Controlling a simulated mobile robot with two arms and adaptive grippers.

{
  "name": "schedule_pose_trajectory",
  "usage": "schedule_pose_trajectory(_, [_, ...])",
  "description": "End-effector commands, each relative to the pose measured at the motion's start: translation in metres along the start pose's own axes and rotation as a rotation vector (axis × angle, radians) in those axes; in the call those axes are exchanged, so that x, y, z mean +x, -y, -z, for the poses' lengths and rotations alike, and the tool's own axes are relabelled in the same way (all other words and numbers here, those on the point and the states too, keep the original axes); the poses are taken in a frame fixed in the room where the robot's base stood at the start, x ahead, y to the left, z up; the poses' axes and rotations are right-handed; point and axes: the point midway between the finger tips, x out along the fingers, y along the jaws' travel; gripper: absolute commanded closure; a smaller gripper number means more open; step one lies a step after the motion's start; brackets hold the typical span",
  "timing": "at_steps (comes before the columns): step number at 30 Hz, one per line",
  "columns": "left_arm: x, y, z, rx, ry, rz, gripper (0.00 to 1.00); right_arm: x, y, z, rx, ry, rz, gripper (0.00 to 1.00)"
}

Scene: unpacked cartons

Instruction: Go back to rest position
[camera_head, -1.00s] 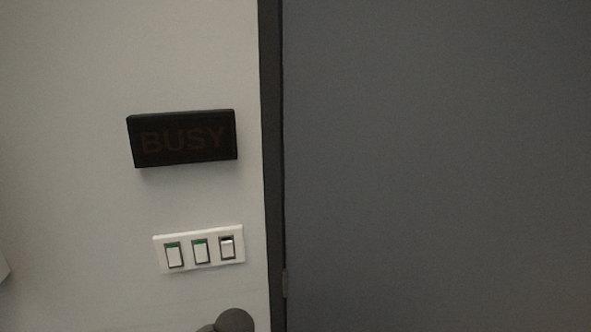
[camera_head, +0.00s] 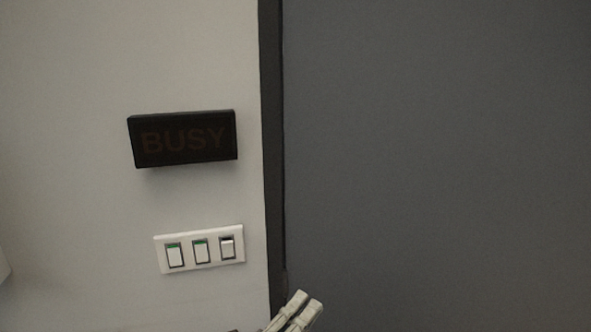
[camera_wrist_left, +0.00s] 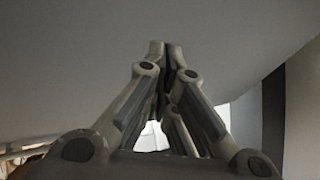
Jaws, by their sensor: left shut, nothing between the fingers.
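My left gripper (camera_head: 305,304) shows at the bottom middle of the head view, in front of the dark door frame and below right of the switch panel. Its fingers are together with nothing between them. In the left wrist view, its fingertips (camera_wrist_left: 165,46) meet near the top middle, against a plain pale surface. It touches nothing that I can see. My right gripper is in neither view.
A white panel (camera_head: 216,261) with three switches is on the pale wall (camera_head: 70,210). A dark unlit BUSY sign (camera_head: 183,139) hangs above it. A dark vertical frame (camera_head: 272,150) borders a large grey door-like surface (camera_head: 440,160) on the right.

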Motion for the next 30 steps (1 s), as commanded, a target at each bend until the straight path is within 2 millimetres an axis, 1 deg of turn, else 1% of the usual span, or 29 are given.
schedule_pose_trajectory(1, [-0.012, -0.002, -0.023, -0.100, 0.120, -0.015, 1.00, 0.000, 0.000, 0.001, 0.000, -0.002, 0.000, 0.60])
schedule_pose_trajectory(2, [-0.020, -0.004, -0.036, -0.161, 0.190, -0.027, 1.00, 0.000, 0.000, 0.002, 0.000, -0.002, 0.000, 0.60])
schedule_pose_trajectory(3, [-0.033, -0.009, -0.054, -0.238, 0.285, -0.045, 1.00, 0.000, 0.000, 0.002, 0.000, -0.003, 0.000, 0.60])
schedule_pose_trajectory(5, [-0.055, -0.020, -0.077, -0.354, 0.423, -0.077, 1.00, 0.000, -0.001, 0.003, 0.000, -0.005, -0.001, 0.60])
schedule_pose_trajectory(6, [-0.072, -0.029, -0.090, -0.431, 0.514, -0.102, 1.00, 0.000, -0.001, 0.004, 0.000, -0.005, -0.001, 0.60])
schedule_pose_trajectory(8, [-0.100, -0.044, -0.106, -0.544, 0.648, -0.147, 1.00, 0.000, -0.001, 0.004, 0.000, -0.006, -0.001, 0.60])
schedule_pose_trajectory(9, [-0.120, -0.056, -0.113, -0.621, 0.734, -0.179, 1.00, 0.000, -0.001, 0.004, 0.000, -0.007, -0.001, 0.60])
schedule_pose_trajectory(11, [-0.152, -0.073, -0.119, -0.728, 0.862, -0.235, 1.00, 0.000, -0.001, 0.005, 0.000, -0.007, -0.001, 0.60])
schedule_pose_trajectory(12, [-0.174, -0.085, -0.120, -0.800, 0.945, -0.275, 1.00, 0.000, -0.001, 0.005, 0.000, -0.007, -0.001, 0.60])
schedule_pose_trajectory(14, [-0.208, -0.101, -0.116, -0.905, 1.066, -0.341, 1.00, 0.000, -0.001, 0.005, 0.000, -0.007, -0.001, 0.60])
schedule_pose_trajectory(15, [-0.231, -0.111, -0.110, -0.971, 1.142, -0.388, 1.00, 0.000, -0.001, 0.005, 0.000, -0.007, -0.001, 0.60])
schedule_pose_trajectory(18, [-0.281, -0.128, -0.089, -1.113, 1.307, -0.506, 1.00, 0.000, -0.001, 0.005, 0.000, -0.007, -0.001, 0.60])
schedule_pose_trajectory(20, [-0.306, -0.134, -0.074, -1.182, 1.386, -0.571, 1.00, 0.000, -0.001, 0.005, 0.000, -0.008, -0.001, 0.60])
schedule_pose_trajectory(21, [-0.321, -0.137, -0.064, -1.223, 1.433, -0.614, 1.00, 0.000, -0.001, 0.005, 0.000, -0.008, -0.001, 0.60])
schedule_pose_trajectory(24, [-0.352, -0.139, -0.039, -1.305, 1.530, -0.714, 1.00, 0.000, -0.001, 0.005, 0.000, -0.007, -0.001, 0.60])
schedule_pose_trajectory(26, [-0.369, -0.138, -0.025, -1.348, 1.582, -0.772, 1.00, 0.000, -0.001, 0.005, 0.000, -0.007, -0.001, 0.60])
schedule_pose_trajectory(30, [-0.403, -0.132, 0.009, -1.433, 1.683, -0.904, 1.00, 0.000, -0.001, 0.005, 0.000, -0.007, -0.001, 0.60])
